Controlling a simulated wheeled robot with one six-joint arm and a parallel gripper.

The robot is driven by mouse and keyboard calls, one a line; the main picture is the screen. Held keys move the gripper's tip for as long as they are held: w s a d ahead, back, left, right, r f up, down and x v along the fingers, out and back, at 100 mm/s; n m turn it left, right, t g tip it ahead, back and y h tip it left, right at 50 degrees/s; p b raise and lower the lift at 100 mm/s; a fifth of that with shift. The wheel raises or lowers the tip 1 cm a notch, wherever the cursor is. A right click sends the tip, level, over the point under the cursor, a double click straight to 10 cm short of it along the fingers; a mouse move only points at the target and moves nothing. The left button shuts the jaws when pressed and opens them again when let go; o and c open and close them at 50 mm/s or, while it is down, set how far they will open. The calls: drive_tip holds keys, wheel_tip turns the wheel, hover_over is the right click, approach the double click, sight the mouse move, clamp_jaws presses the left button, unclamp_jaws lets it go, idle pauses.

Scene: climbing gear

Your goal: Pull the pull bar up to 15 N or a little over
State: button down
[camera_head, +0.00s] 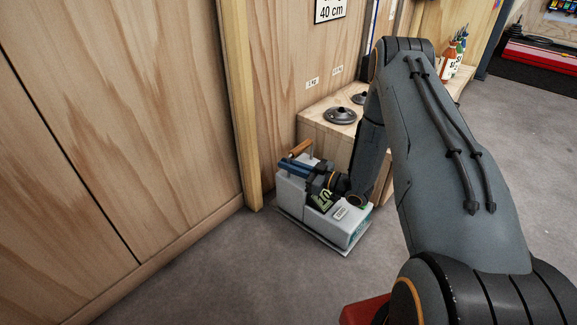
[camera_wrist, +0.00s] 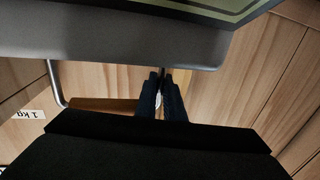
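The pull bar (camera_head: 301,147) is an orange-brown wooden handle on thin metal rods, at the back of a white and grey device (camera_head: 349,228) on the floor. The device's display (camera_head: 323,199) shows large green characters, partly hidden by my wrist. My gripper (camera_head: 286,164) reaches over the device, with its blue fingers beside the bar. In the wrist view the bar (camera_wrist: 100,104) runs sideways to my fingers (camera_wrist: 162,80), which cover its right end. The fingers are close together by a metal rod; whether they grip it or the bar is unclear.
A wooden box (camera_head: 318,128) with dark round discs (camera_head: 341,116) stands behind the device. A wooden wall and post (camera_head: 240,110) are close at the left. Bottles (camera_head: 449,62) stand farther back. The grey floor (camera_head: 190,270) in front is clear.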

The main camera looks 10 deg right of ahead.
sight(290, 158)
drive_tip(key=shift+r+p, duration=1.4)
drive_tip(key=shift+r, duration=0.4)
idle(1.0)
drive_tip(key=shift+f, duration=0.2)
idle(0.3)
drive_tip(key=shift+f+b, duration=0.8)
drive_tip(key=shift+f, duration=0.7)
drive_tip(key=c, duration=1.8)
unclamp_jaws()
drive_tip(key=p+v, duration=0.3)
drive_tip(key=v, duration=0.3)
drive_tip(key=shift+s+d+r, duration=0.1)
drive_tip(key=shift+s+d, duration=0.05)
drive_tip(key=shift+d, duration=0.05)
drive_tip(key=shift+s+d, duration=0.45)
drive_tip(key=shift+s, duration=0.1)
